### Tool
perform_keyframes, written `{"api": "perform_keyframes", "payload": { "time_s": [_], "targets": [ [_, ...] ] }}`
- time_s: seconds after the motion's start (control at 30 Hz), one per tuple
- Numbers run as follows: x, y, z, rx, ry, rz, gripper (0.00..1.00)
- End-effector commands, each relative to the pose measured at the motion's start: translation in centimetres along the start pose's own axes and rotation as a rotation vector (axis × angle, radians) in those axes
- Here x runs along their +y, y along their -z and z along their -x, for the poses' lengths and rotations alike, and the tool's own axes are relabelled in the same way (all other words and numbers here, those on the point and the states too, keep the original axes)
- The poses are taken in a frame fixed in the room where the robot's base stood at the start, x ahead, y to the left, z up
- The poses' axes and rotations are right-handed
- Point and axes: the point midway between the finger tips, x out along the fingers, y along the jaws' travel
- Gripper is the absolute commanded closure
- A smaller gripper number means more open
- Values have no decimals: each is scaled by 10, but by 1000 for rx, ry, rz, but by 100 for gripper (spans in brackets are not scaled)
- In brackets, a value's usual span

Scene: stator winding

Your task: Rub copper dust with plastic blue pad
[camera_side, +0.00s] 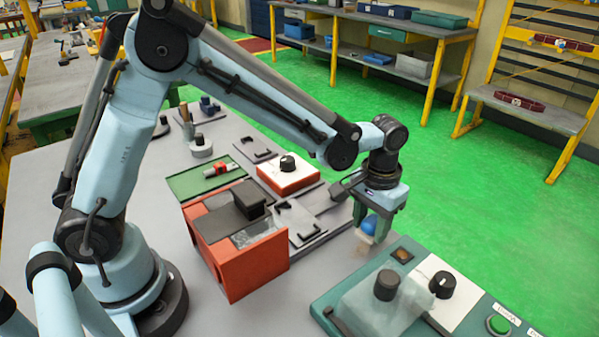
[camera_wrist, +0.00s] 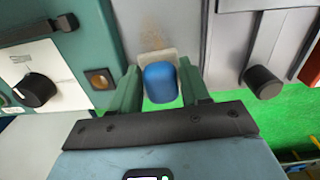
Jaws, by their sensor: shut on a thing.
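The pad also shows between the fingers in the side view (camera_side: 369,226). A faint brown patch of copper dust (camera_wrist: 150,28) lies on the grey surface just beyond the pad in the wrist view. It shows only dimly in the side view. I cannot tell whether the pad's base touches the table.
The green control box (camera_side: 335,292) with black knobs stands close by the gripper. A red-orange box (camera_side: 252,268) and grey plates (camera_side: 300,222) lie to the left. A red box with a black knob (camera_side: 288,176) stands behind them. The table edge is near; green floor lies beyond.

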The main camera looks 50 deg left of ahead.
Motion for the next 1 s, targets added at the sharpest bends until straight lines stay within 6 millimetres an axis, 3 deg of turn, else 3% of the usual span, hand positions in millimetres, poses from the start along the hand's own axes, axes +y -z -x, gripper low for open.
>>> {"api": "perform_keyframes", "payload": {
  "time_s": [0.6, 1.0],
  "targets": [
    [0, 0, 53, 0, 0, 0, 87],
    [0, 0, 57, 0, 0, 0, 87]
  ]
}}
